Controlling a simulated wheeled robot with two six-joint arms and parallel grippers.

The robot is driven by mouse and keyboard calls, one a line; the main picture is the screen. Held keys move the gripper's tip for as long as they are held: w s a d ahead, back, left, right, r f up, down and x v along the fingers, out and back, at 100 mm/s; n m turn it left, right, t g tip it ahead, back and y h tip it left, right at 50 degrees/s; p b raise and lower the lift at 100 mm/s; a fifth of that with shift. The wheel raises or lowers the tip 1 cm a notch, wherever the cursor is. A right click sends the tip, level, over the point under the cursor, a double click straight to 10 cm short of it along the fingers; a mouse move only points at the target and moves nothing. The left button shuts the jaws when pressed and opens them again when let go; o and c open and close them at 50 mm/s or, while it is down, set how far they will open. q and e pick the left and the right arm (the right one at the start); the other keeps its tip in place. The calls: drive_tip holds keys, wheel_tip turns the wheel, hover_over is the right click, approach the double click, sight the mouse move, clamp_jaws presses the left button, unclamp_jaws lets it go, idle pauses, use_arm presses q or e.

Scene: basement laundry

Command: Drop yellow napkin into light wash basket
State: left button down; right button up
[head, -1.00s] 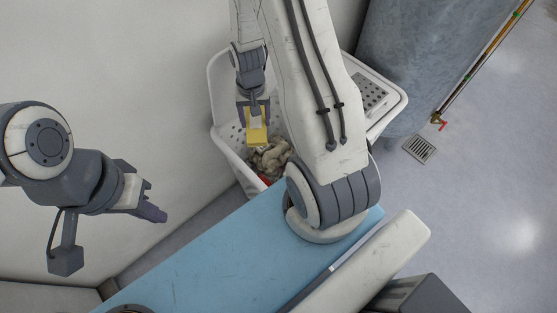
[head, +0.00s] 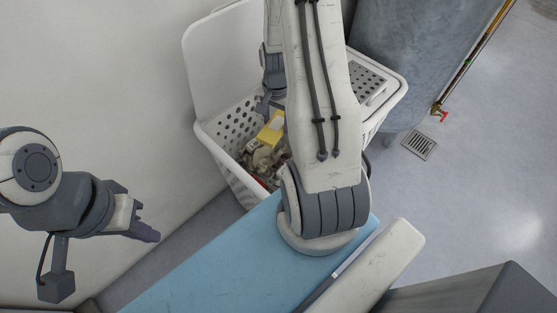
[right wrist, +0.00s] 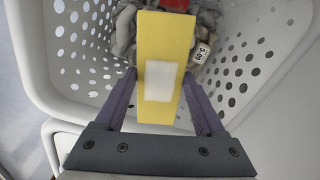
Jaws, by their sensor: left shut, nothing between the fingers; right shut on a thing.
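The yellow napkin (head: 270,130) is a flat folded block with a pale square patch, clear in the right wrist view (right wrist: 165,45). My right gripper (head: 266,104) is shut on it, with a finger on each side (right wrist: 160,100). It holds the napkin over the open compartment of the white perforated basket (head: 236,122), above the clothes. The basket's inner wall also shows in the right wrist view (right wrist: 82,50). I cannot tell whether the napkin touches the clothes. My left gripper (head: 147,233) is shut and empty, away at the left.
Greyish clothes (head: 262,160) and a red item (right wrist: 174,4) lie in the basket. Its raised lid (head: 215,70) leans near the wall; a perforated lid (head: 370,82) covers the right side. A blue surface (head: 215,270) lies in front. A grey tank (head: 415,55) stands behind right.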

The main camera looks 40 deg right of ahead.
drive_tip(key=shift+f, duration=0.15)
drive_tip(key=o, duration=1.4)
drive_tip(key=shift+c, duration=0.2)
wheel_tip(320, 180, up, 10)
drive_tip(key=p, duration=0.2)
drive_tip(key=shift+r+p, duration=0.25)
drive_tip(key=shift+p, duration=0.15)
